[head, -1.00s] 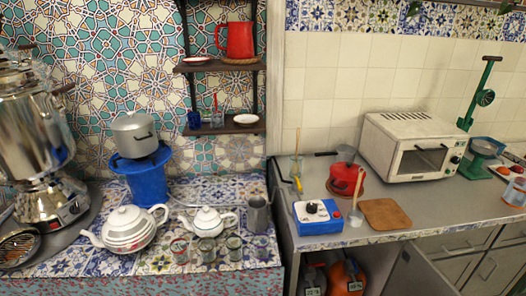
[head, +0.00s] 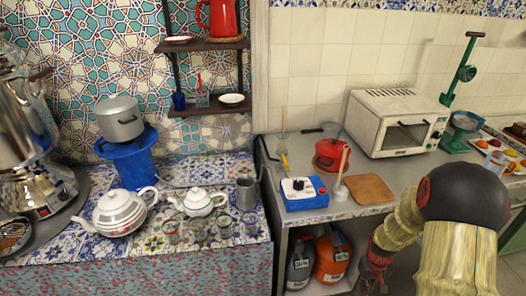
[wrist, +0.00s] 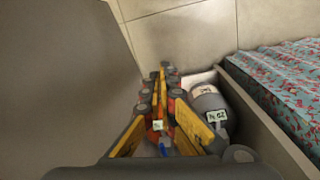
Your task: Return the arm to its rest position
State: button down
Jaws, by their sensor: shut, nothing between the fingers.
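My gripper (wrist: 166,72) is in the wrist view, its yellow and dark fingers together with nothing held between them. In the head view my arm comes in at the lower right and bends down to the left in front of the counter. The gripper end (head: 374,276) is low there, beside the open shelf under the counter, and its fingertips are not clear. In the wrist view a grey bottle with a white label (wrist: 206,100) is to the right of the fingers. Something orange behind the fingers is mostly hidden.
The lower shelf holds a grey bottle (head: 299,263) and an orange bottle (head: 331,256). Above are a blue-and-white box (head: 304,194), a red pot (head: 331,154), a wooden board (head: 368,188) and a toaster oven (head: 395,122). A teapot (head: 118,212) and samovar (head: 30,135) stand left.

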jog(key=s+a+r+t+p, duration=0.1)
jog(key=s+a+r, duration=0.4)
jog(key=r, duration=0.9)
jog(key=s+a+r+n+t+p, duration=0.1)
jog(key=s+a+r+t+p, duration=0.1)
jog(key=a+r, duration=0.7)
jog(key=s+a+r+t+p, duration=0.1)
jog(key=s+a+r, duration=0.6)
jog(key=r, duration=1.2)
jog(key=shift+s+t+y, duration=0.35)
jog(key=shift+t+y, duration=0.05)
jog(key=shift+t, duration=0.5)
jog(key=shift+d, duration=0.1)
